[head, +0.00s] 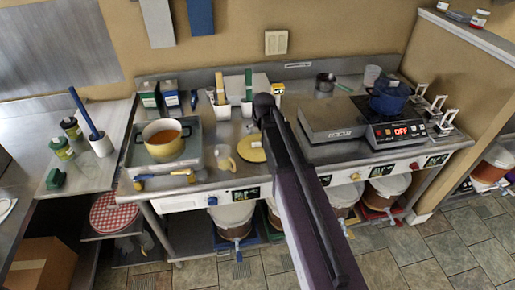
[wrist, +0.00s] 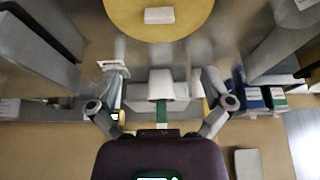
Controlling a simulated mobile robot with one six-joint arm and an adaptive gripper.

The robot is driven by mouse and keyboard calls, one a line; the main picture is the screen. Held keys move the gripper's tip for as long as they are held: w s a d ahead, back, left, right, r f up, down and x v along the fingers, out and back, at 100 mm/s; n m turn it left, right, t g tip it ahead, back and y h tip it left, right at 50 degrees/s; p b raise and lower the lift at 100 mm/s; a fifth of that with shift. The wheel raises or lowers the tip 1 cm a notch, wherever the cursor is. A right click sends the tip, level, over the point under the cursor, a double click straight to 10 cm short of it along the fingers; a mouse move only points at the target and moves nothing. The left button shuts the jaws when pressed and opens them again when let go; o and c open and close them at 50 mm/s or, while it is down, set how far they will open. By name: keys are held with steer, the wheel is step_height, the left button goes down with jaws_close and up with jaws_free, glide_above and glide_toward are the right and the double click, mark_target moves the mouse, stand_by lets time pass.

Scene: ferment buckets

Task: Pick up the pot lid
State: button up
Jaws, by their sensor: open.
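The pot lid (head: 250,150) is a flat yellow disc on the steel counter, partly hidden behind my arm in the head view. In the wrist view the lid (wrist: 135,22) shows at the top edge, cut off by the frame, with a white block-shaped handle (wrist: 159,15) at its middle. My gripper (wrist: 160,82) is open and empty, its two fingers spread apart. The lid lies beyond the fingertips in the wrist view, not between them. In the head view my arm mostly hides the gripper. A yellow pot (head: 158,149) with orange-brown contents stands left of the lid.
A grey boxy appliance (head: 333,120) and a blue pot (head: 388,98) are to the right. The counter's front edge is close to the lid.

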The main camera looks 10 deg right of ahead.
mark_target(257, 143)
steer(key=shift+b+x, duration=3.9)
steer(key=shift+x, duration=0.45)
steer(key=shift+f, duration=0.1)
steer(key=shift+b+x, duration=2.35)
steer(key=shift+x, duration=0.1)
steer(key=c, duration=1.2)
